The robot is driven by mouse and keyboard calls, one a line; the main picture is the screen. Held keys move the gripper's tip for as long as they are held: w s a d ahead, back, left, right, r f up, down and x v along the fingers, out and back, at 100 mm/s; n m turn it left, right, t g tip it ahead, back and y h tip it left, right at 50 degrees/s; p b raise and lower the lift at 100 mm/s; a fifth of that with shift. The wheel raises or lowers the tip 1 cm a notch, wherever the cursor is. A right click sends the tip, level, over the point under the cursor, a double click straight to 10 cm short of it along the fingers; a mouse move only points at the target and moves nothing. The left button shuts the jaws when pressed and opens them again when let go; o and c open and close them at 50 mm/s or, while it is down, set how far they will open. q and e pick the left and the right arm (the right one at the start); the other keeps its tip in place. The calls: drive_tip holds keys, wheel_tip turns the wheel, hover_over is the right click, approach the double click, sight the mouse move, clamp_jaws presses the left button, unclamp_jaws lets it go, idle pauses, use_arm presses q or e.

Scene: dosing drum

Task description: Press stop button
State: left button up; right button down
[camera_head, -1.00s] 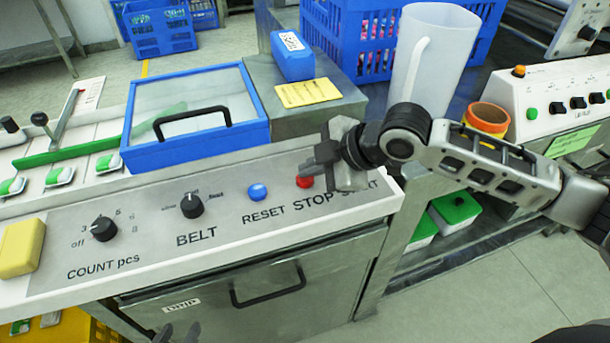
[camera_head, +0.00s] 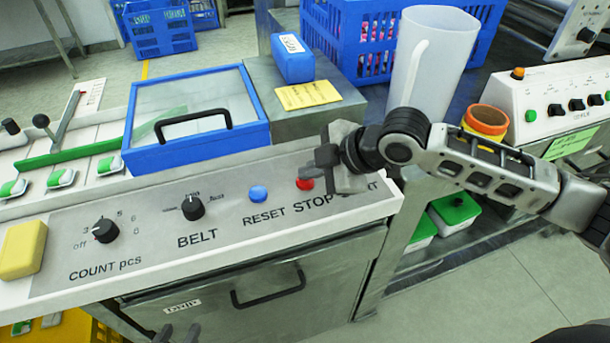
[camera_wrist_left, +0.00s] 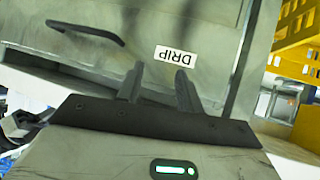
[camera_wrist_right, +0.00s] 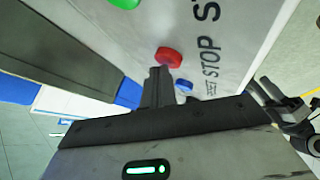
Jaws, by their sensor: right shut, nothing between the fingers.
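The red stop button (camera_head: 305,184) sits on the sloped panel above the word STOP, right of the blue reset button (camera_head: 258,194). My right gripper (camera_head: 322,158) is shut and empty, just above and right of the red button in the head view. In the right wrist view the shut fingertips (camera_wrist_right: 160,72) are beside the red button (camera_wrist_right: 168,57); I cannot tell whether they touch it. The start label is partly hidden by my right gripper in the head view. My left gripper (camera_wrist_left: 158,85) is open and empty, in front of the drip drawer.
The panel also carries a belt knob (camera_head: 192,208), a count knob (camera_head: 105,230) and a yellow block (camera_head: 22,249). A green button (camera_wrist_right: 123,3) shows in the right wrist view. A blue lidded box (camera_head: 198,118) and a translucent jug (camera_head: 430,60) stand behind.

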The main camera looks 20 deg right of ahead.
sight(311, 182)
drive_tip(key=shift+r+p, duration=0.6)
drive_tip(key=shift+r, duration=0.05)
drive_tip(key=shift+r, duration=0.1)
wheel_tip(311, 182, up, 5)
drive_tip(key=p, duration=0.6)
idle(0.4)
